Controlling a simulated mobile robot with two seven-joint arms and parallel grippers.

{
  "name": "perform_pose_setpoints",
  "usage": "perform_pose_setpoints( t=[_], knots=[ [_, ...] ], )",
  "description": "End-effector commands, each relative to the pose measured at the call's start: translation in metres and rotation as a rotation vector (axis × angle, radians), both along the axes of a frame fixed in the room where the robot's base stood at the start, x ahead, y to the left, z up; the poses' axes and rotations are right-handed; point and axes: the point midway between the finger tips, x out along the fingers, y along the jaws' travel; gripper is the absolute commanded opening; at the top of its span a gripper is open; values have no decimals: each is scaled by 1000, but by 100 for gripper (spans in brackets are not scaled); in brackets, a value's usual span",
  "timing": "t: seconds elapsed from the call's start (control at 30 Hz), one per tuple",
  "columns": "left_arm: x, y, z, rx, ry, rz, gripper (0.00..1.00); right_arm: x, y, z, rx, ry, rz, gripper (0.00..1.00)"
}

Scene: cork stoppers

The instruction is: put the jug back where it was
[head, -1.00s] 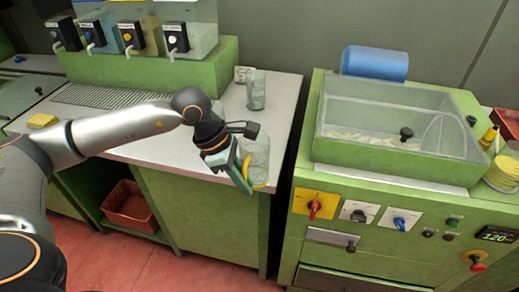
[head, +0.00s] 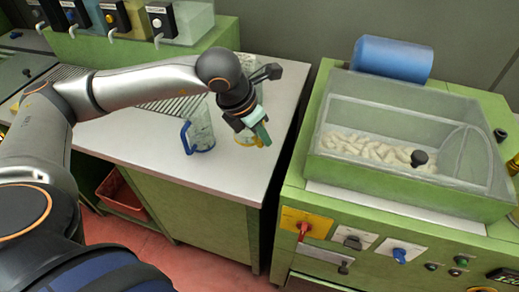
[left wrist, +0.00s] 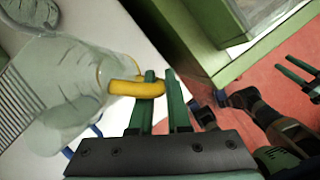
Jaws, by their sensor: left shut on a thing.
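My left gripper (head: 258,135) is shut on the yellow handle (left wrist: 125,88) of a clear jug (left wrist: 75,75). In the head view the jug is mostly hidden behind the gripper, with a yellow part (head: 243,138) showing. It is over the pale counter (head: 245,180), near the right end; I cannot tell whether it touches the surface. A second clear jug with a blue handle (head: 201,132) stands on the counter just left of it. My right gripper shows in the left wrist view (left wrist: 302,78), with its fingers apart and empty.
A green machine with a clear hopper of corks (head: 370,150) stands to the right across a gap. The counter's front right part is clear.

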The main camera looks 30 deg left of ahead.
Motion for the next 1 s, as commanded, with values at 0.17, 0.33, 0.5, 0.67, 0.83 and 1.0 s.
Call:
perform_pose_setpoints(
  t=[0.17, 0.33, 0.5, 0.67, 0.83, 1.0],
  knots=[
    [0, 0, -29, 0, 2, 1, 0, -4, 0, 0, 0, 9, 1, 50],
    [0, 0, -46, 0, 2, 2, 0, -4, 0, 1, 0, 9, 1, 50],
    [0, 0, -69, 0, 1, 1, 0, -3, 0, 3, 0, 8, 0, 50],
    [0, 0, -73, -1, -2, 1, 0, -2, 0, 4, 0, 5, 1, 50],
    [0, 0, -74, -1, -1, 1, 0, -1, 0, 3, 0, 4, 1, 50],
    [0, 0, -74, 0, 0, 1, 26, -1, 0, 2, 0, 4, 1, 50]
  ],
)
